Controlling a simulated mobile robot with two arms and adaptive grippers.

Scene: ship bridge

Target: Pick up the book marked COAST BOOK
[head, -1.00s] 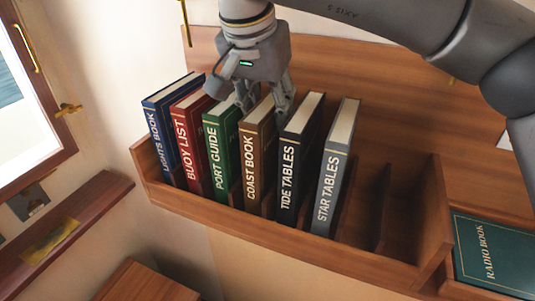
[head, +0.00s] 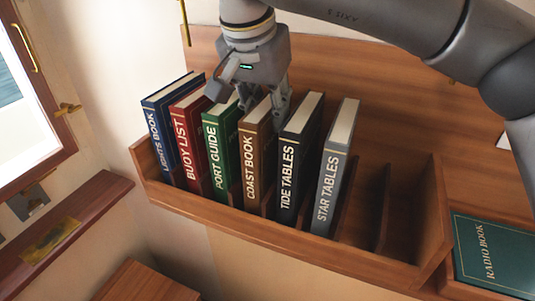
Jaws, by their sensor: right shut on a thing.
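The brown COAST BOOK (head: 251,160) stands upright in a slot of the wooden rack, between the green PORT GUIDE (head: 221,150) and the dark TIDE TABLES (head: 296,160). My right gripper (head: 262,103) reaches down from above and is shut on the upper part of the COAST BOOK. One finger shows on the TIDE TABLES side; the other is partly hidden near the top of the PORT GUIDE. The book still sits down in the rack, its lower part behind the front rail. My left gripper is not in view.
The rack (head: 300,245) also holds LIGHTS BOOK (head: 160,135), BUOY LIST (head: 187,145) and STAR TABLES (head: 328,185), with empty slots at its right. RADIO BOOK (head: 495,258) lies at the far right. A window (head: 62,135) and a ledge (head: 95,205) are at left.

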